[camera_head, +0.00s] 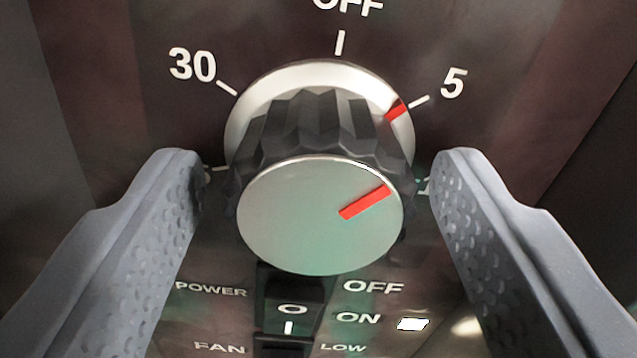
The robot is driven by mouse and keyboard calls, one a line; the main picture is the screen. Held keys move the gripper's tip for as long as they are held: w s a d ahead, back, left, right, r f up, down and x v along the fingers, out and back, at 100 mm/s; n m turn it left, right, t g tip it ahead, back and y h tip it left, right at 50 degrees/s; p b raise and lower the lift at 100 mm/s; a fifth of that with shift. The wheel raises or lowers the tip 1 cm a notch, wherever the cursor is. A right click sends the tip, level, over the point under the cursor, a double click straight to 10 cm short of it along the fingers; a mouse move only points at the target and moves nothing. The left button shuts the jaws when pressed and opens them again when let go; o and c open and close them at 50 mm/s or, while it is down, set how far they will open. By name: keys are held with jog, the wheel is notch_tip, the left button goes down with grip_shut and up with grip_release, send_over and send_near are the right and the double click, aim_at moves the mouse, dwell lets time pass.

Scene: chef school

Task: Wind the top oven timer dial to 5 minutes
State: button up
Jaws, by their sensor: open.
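The timer dial (320,215) is a round knob with a silver face, a black ridged grip and a silver collar. Red marks show on its face and its collar. The red mark on the collar lines up with the tick beside the "5" label (453,83). My gripper (317,180) is open around the dial, one finger on each side. There is a gap between the dial and the right finger. The left finger is close to the dial's left edge, and I cannot tell if it touches.
The dark panel (120,85) carries the labels "30" (192,65) and "OFF" (348,6). Below the dial is a black power switch (291,292) with OFF and ON labels. A FAN label (219,348) shows at the bottom edge.

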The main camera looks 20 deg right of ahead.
jog(key=c, duration=0.8)
jog(key=shift+o, duration=0.2)
dwell(0.5)
jog(key=o, duration=0.8)
jog(key=shift+c, duration=0.2)
jog(key=shift+s, duration=0.1)
jog(key=b+v, duration=0.3)
jog(key=v, duration=1)
jog(key=shift+s, duration=0.3)
